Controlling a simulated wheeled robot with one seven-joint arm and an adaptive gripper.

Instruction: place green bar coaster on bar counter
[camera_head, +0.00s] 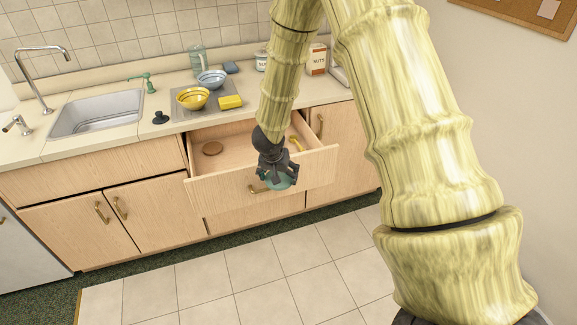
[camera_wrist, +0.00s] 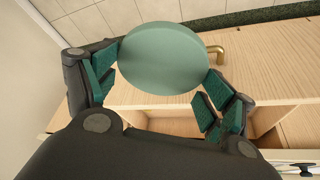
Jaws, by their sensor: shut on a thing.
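The green bar coaster (camera_wrist: 163,58) is a flat round teal disc. My gripper (camera_wrist: 166,70) is shut on it, with one finger at each side of its rim. In the head view the coaster (camera_head: 280,184) shows below my gripper (camera_head: 277,174), in front of the open drawer's face. The bar counter (camera_head: 22,152) is the pale worktop above the drawer, behind and higher in the picture than my gripper.
The left worktop is clear.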

